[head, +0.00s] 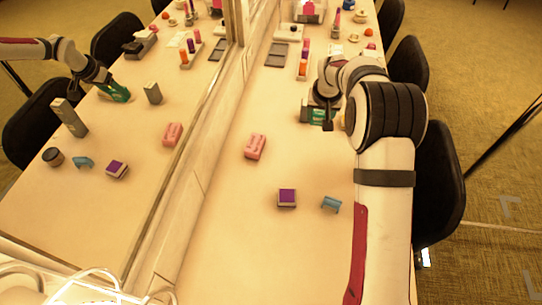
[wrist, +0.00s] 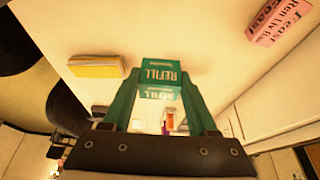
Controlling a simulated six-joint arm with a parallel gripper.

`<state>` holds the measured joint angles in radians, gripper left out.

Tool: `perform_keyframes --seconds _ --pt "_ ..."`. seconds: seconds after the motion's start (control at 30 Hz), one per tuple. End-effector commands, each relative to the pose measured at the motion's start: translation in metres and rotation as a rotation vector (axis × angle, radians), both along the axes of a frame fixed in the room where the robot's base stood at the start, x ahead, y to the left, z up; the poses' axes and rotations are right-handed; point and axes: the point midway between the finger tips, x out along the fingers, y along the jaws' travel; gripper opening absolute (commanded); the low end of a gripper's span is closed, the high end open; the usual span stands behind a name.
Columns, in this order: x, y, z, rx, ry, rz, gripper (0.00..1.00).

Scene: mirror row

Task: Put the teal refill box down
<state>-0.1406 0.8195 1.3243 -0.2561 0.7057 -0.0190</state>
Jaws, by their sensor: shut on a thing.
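The teal refill box (head: 318,116) is at my gripper (head: 326,122) over the right-centre of the table in the head view, partly covered by my arm. In the wrist view the refill box (wrist: 160,76) sits between the tips of my gripper's two green fingers (wrist: 160,84), with white "REFILL" lettering facing the camera. The gripper is shut on it. I cannot tell whether the box touches the table. The mirror reflection at left also shows the green of the held box and fingers (head: 116,93).
A mirror with a pale frame (head: 205,150) runs along the table's left side. A pink block (head: 255,147), a purple-topped block (head: 287,197) and a blue curved piece (head: 331,204) stand nearer. A grey tray (head: 277,55) and an orange item (head: 303,70) are farther back. The table's middle is clear.

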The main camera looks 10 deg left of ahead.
Motion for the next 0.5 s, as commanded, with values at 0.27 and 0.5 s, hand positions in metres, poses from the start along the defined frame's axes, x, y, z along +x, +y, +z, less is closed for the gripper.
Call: perform_keyframes --seconds 0.27,0.5 --pt "-0.063 0.012 -0.003 0.004 0.001 0.579 0.06" --pt "-0.127 0.037 0.005 0.006 0.000 1.235 0.06"
